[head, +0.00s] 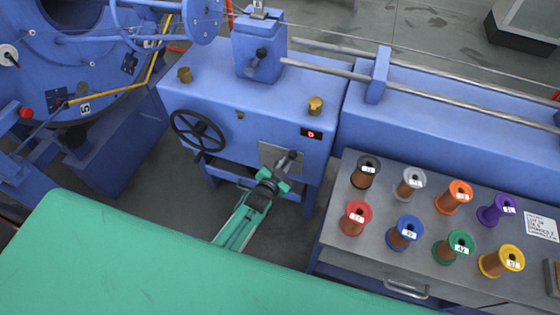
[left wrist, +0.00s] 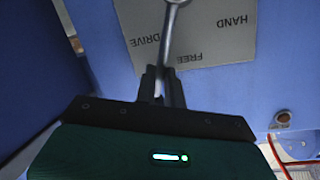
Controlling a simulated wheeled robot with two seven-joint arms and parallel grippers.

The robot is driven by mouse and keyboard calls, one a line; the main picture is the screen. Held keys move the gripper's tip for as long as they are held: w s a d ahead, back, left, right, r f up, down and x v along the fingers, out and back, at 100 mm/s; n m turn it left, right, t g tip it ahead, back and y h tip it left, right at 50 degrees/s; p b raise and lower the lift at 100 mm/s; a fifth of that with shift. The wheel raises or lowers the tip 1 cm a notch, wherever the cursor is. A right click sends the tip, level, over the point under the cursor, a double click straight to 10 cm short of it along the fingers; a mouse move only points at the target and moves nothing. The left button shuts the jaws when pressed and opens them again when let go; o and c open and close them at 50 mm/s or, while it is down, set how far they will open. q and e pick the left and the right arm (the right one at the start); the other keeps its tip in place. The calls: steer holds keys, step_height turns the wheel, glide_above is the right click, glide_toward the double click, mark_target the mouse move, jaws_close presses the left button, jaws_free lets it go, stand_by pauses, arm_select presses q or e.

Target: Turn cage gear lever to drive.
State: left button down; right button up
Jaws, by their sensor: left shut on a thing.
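The cage gear lever (left wrist: 170,40) is a grey metal rod in front of a grey label plate (left wrist: 225,35) marked DRIVE, FREE and HAND. In the left wrist view the rod runs down from its pivot at the top edge, between the words DRIVE and FREE. My left gripper (left wrist: 163,85) is shut on the lever's free end, which its dark fingers mostly hide. In the head view my left gripper (head: 272,182) is at the front of the blue machine, just below the plate (head: 268,152). My right gripper is not in view.
A grey table (head: 345,255) with several coloured spools stands at the right. Another blue machine part (head: 110,150) stands at the left.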

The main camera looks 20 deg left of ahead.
arm_select(q)
steer(key=shift+d+f+m+y, duration=0.15)
steer(key=shift+d+f+m, duration=0.1)
steer(key=shift+d+m, duration=0.25)
steer(key=shift+d+f+m+y, duration=0.15)
steer(key=shift+d+f+m, duration=0.1)
steer(key=shift+d+m, duration=0.25)
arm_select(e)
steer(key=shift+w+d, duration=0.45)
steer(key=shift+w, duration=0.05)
arm_select(q)
steer(key=shift+s, duration=0.1)
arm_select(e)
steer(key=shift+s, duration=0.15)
arm_select(q)
steer(key=c, duration=1.5)
jaws_free()
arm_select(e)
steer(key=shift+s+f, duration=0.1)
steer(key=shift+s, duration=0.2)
arm_select(q)
steer(key=shift+v, duration=6.85)
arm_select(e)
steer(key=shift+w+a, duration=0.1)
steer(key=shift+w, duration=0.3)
